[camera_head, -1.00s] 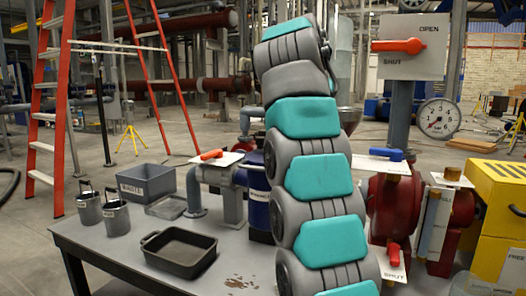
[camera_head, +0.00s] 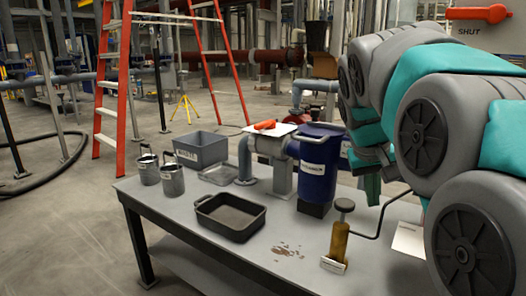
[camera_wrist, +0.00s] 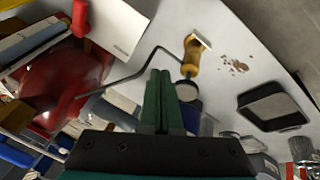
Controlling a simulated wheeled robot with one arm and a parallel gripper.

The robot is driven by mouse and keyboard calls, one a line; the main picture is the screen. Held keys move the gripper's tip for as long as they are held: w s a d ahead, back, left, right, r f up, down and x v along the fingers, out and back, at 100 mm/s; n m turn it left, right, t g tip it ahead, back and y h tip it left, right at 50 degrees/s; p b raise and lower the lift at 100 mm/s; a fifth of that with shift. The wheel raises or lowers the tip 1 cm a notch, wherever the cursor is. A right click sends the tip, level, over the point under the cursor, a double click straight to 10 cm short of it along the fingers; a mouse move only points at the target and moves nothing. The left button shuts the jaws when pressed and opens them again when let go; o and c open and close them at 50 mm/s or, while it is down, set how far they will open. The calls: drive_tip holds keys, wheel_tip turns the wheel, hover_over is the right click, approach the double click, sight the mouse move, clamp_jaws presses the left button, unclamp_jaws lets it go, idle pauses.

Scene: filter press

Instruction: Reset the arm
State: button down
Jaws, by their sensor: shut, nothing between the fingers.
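My arm fills the right side of the head view, its grey and teal links arching over toward the table's right part. My gripper (camera_wrist: 160,72) shows in the wrist view with its two green fingers pressed together and nothing between them. In the head view its green fingers (camera_head: 373,190) point down beside the blue canister (camera_head: 318,165), partly hidden by my arm. In the wrist view the fingertips lie close to a bent dark rod (camera_wrist: 135,70) and a brass cylinder (camera_wrist: 190,58); I cannot tell whether they touch.
The grey table (camera_head: 245,262) holds a black tray (camera_head: 230,217), a grey bin (camera_head: 201,150), two metal cups (camera_head: 172,180) and the brass cylinder (camera_head: 339,236). Brown spots mark its front. A red ladder (camera_head: 113,80) stands behind. Floor at left is mostly clear.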

drive_tip(key=s+a+f+g+y, duration=0.1)
drive_tip(key=s+a+f, duration=0.3)
drive_tip(key=s+f, duration=0.7)
drive_tip(key=s+a+f+n+g+y, duration=0.1)
drive_tip(key=s+a+f+g+y, duration=0.1)
drive_tip(key=s+f, duration=0.9)
drive_tip(key=s+a+g, duration=0.1)
drive_tip(key=s, duration=0.7)
drive_tip(key=shift+s+a+f+g, duration=0.2)
drive_tip(key=shift+a+f+g, duration=0.15)
drive_tip(key=shift+f+g, duration=0.05)
drive_tip(key=c, duration=1.6)
unclamp_jaws()
